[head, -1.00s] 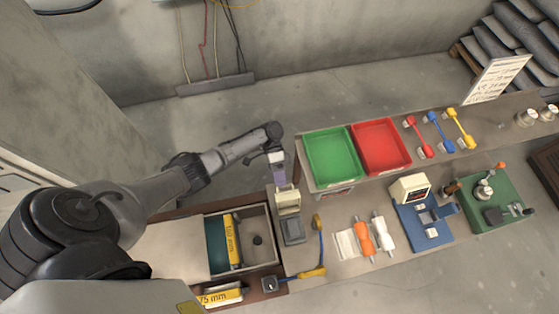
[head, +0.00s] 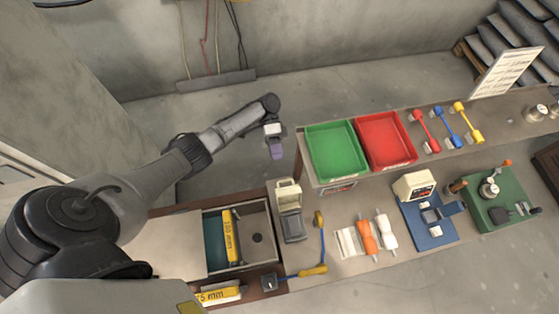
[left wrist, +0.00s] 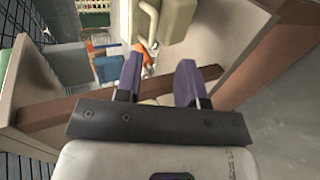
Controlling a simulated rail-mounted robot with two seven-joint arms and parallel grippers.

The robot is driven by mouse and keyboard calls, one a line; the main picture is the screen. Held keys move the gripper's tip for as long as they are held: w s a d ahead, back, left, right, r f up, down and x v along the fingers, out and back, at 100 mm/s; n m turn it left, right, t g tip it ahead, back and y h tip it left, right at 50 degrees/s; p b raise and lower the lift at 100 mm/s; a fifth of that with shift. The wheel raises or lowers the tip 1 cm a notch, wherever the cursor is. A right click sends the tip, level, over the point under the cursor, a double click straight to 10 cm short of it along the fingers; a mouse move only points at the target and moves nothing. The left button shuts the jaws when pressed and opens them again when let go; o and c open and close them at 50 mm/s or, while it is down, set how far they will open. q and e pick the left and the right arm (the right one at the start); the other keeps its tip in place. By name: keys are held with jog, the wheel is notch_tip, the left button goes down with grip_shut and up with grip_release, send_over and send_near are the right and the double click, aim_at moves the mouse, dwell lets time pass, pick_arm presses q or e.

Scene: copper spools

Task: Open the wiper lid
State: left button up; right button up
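The wiper box stands at the bench's left part, right of the open drawer in the head view. Its cream lid (head: 288,191) looks raised, tilted up behind the grey lower part (head: 294,228). A cream body, probably the same box, shows beyond the fingers in the left wrist view (left wrist: 178,20). My left gripper (head: 277,150) has purple fingers and hangs behind and above the lid, apart from it. In the left wrist view the fingers (left wrist: 160,82) are spread with nothing held between them. My right gripper is in neither view.
An open drawer (head: 258,213) with a yellow labelled item (head: 232,238) lies left of the box. A blue-and-yellow tool (head: 321,245) lies close on its right. Green (head: 335,150) and red (head: 384,143) trays stand on the raised shelf. Bare floor lies behind the gripper.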

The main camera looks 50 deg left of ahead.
pick_arm(q)
jog(key=shift+b+v, duration=0.55)
jog(key=shift+v, duration=2.45)
